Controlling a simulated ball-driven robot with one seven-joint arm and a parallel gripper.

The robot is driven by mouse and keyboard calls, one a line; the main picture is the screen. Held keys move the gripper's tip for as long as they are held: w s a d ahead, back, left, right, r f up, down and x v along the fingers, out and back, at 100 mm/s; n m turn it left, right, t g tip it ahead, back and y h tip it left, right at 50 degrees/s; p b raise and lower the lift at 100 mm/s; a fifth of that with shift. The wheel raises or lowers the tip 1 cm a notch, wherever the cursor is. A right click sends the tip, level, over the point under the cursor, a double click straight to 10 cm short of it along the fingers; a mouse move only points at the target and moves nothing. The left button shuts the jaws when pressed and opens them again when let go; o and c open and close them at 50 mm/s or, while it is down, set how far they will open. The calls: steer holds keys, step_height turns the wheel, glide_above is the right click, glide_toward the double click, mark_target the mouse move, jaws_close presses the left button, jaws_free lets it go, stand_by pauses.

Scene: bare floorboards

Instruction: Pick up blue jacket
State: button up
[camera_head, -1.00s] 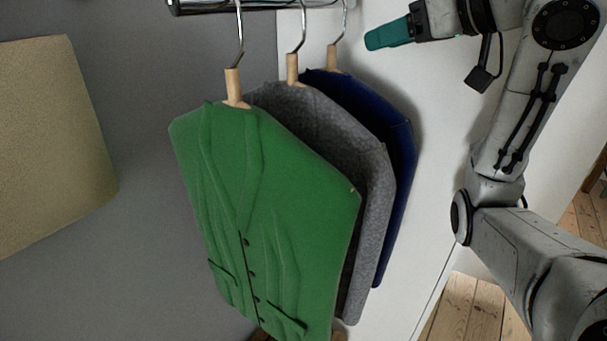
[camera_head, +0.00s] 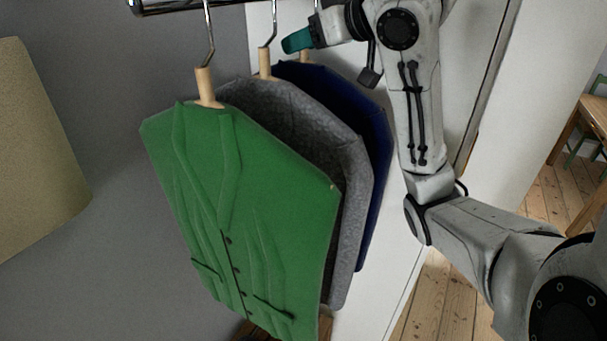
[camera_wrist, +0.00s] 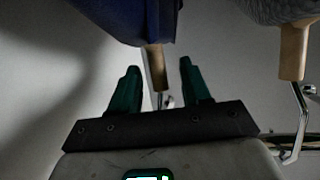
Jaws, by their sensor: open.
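The blue jacket (camera_head: 376,130) hangs at the back of the row of jackets, mostly hidden behind the grey one in the head view. In the wrist view the blue jacket (camera_wrist: 125,18) is at the top, with its wooden hanger neck (camera_wrist: 155,68) below it. My gripper (camera_head: 298,40) is beside the blue jacket's hanger. In the wrist view my gripper (camera_wrist: 158,72) is open, with a green finger on each side of the hanger neck and a gap to both. Whether the neck lies deep between the fingers or beyond them is hard to tell.
A grey jacket (camera_head: 300,115) and a green jacket (camera_head: 250,190) hang in front on the same metal rail (camera_head: 180,5). A beige panel (camera_head: 40,140) is at the left. A wooden table (camera_head: 590,115) and green chair stand far right.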

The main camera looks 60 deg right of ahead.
steer(key=shift+w+f, duration=0.15)
steer(key=shift+w, duration=0.15)
steer(key=shift+c, duration=0.2)
jaws_close()
stand_by(1.0)
